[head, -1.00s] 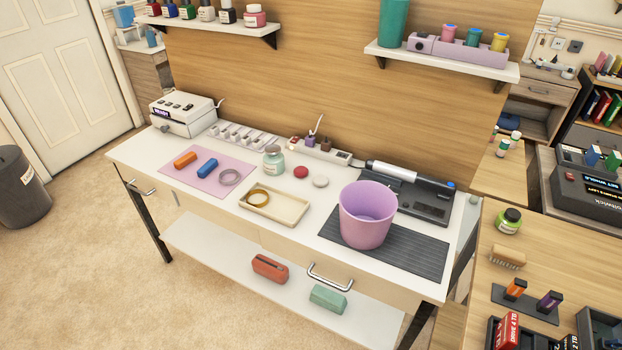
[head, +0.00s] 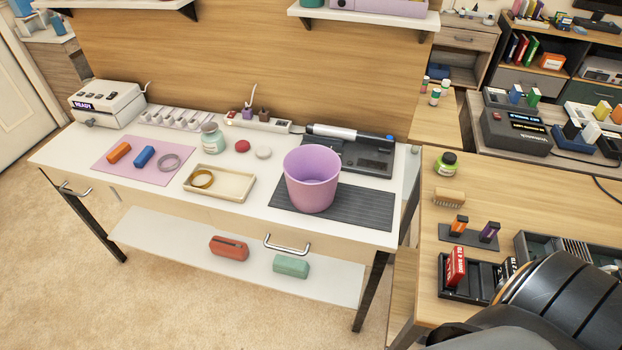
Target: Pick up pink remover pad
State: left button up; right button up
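A small round reddish-pink pad (head: 242,146) lies on the white table (head: 150,196), between a pale teal jar (head: 212,139) and a round whitish pad (head: 263,152). It looks like the pink remover pad and lies free on the tabletop. Neither of my grippers is in view.
A beige tray (head: 232,193) with a yellow ring is in front of the pads. A purple bin (head: 311,184) stands to the right on a dark ribbed mat (head: 365,209). A pink mat (head: 128,172) holds orange and blue blocks and a grey ring.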

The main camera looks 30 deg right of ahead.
aim_at(241, 146)
jog(key=i+j+z, duration=0.35)
jog(key=i+j, duration=0.35)
jog(key=j, duration=0.1)
